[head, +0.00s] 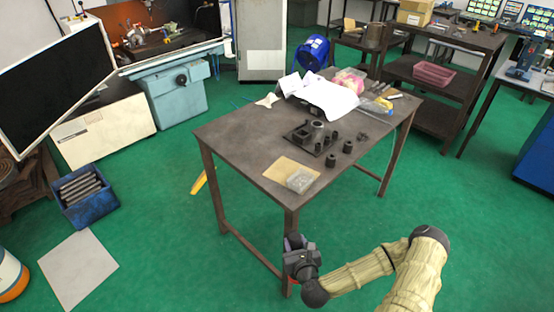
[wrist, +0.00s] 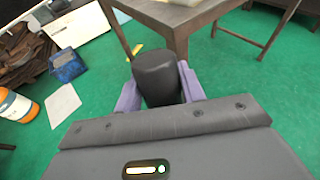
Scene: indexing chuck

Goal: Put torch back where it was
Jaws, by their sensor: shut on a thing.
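My gripper (head: 297,248) is in front of and below the near corner of the metal table (head: 236,130). In the wrist view its two purple fingers (wrist: 158,84) are closed on either side of a dark, rounded object, which I take to be the torch (wrist: 157,72). Only one end of the torch shows in the wrist view. In the head view I cannot make it out clearly at the gripper.
A blue crate (head: 86,197) stands on the green floor at left. Floor left of the table is mostly clear.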

